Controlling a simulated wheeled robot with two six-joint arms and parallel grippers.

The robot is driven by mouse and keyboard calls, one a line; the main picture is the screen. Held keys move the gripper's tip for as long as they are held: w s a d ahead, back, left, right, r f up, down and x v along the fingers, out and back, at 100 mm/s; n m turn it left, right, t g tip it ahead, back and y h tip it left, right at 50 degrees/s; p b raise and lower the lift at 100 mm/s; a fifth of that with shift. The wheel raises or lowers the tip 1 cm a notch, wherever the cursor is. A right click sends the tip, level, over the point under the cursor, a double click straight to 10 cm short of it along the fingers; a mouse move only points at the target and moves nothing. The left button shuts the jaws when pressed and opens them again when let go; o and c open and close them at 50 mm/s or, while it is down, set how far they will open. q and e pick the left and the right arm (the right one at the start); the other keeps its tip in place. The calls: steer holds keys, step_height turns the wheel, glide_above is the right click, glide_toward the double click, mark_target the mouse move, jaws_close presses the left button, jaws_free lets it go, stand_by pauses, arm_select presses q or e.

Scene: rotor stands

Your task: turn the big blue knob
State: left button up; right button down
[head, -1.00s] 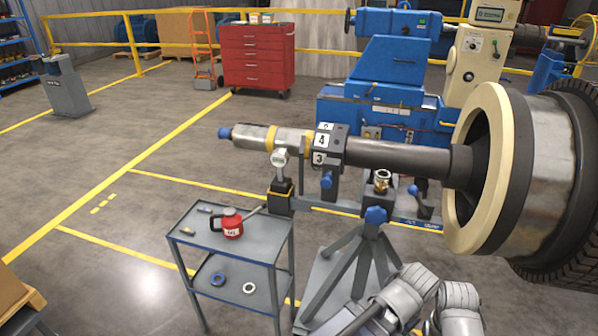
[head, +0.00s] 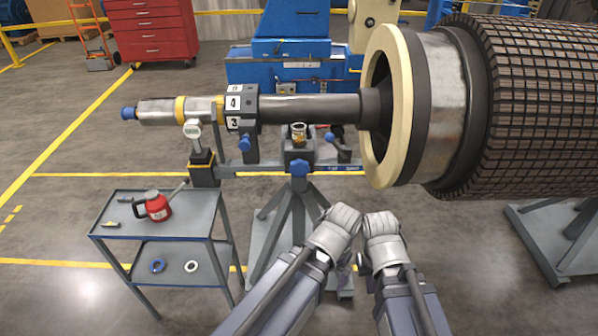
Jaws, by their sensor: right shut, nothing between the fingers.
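The big blue knob (head: 299,168) is most likely the star-shaped one on the front of the grey tripod stand (head: 296,200), below a small brass fitting (head: 298,131). It is in plain view with nothing touching it. Both my arms come up from the bottom edge, below and to the right of the knob. My right gripper (head: 360,262) shows only as a small part between the arms, shut and empty, apart from the knob. My left gripper is not visible; only its arm's pale joint shows.
Smaller blue knobs (head: 244,144) sit on the shaft supports. The rotor shaft (head: 310,108) runs across above the stand to a large ring (head: 393,105). A grey cart (head: 207,225) with a red can (head: 157,207) stands left. Floor between cart and stand is narrow.

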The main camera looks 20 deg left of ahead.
arm_select(q)
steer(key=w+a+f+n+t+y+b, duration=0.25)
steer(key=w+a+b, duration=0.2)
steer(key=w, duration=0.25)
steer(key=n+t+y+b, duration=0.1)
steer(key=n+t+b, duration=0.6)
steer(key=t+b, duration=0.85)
glide_toward(299, 171)
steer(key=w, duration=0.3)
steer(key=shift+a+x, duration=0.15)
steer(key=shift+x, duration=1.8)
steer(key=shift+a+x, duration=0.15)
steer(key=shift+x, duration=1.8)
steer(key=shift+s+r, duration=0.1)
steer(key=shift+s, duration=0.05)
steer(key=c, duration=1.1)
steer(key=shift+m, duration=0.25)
